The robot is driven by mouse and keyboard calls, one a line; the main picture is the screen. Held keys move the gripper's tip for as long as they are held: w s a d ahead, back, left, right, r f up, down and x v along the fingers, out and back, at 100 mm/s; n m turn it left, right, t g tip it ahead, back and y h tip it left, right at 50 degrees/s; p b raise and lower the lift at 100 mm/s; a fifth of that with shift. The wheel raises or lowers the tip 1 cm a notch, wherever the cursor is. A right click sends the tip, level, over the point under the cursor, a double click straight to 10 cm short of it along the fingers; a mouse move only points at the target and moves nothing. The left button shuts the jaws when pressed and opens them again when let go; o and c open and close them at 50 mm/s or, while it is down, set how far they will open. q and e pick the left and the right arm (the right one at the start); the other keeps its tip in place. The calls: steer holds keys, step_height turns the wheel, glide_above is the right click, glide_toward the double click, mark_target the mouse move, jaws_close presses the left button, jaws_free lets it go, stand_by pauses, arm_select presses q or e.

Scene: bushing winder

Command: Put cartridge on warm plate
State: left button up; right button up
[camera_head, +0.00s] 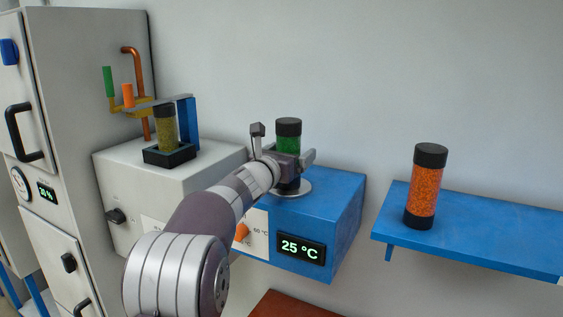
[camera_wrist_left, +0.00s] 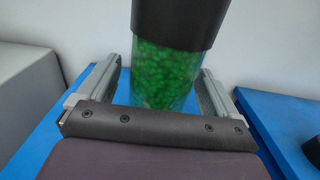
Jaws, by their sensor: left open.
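A cartridge with green beads and black end caps (camera_head: 288,143) stands upright on the round metal warm plate (camera_head: 299,192), on top of a blue unit (camera_head: 331,205) whose display reads 25 °C. My left gripper (camera_head: 283,158) is at the cartridge. In the left wrist view the green cartridge (camera_wrist_left: 165,75) stands between my two open fingers, with a visible gap on each side. Its lower end is hidden behind the gripper there. My right gripper is not in view.
An orange-bead cartridge (camera_head: 425,187) stands on a blue shelf (camera_head: 490,226) at right. A yellowish-green cartridge (camera_head: 165,127) sits in a black holder (camera_head: 169,154) on a white unit (camera_head: 117,181), below copper pipework (camera_head: 139,85). A tall grey cabinet (camera_head: 85,100) stands at left.

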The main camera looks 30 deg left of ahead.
arm_select(q)
steer(key=s+b, duration=0.3)
steer(key=s, duration=0.8)
steer(key=shift+f+b, duration=0.2)
steer(key=shift+b, duration=0.2)
steer(key=shift+d, duration=0.1)
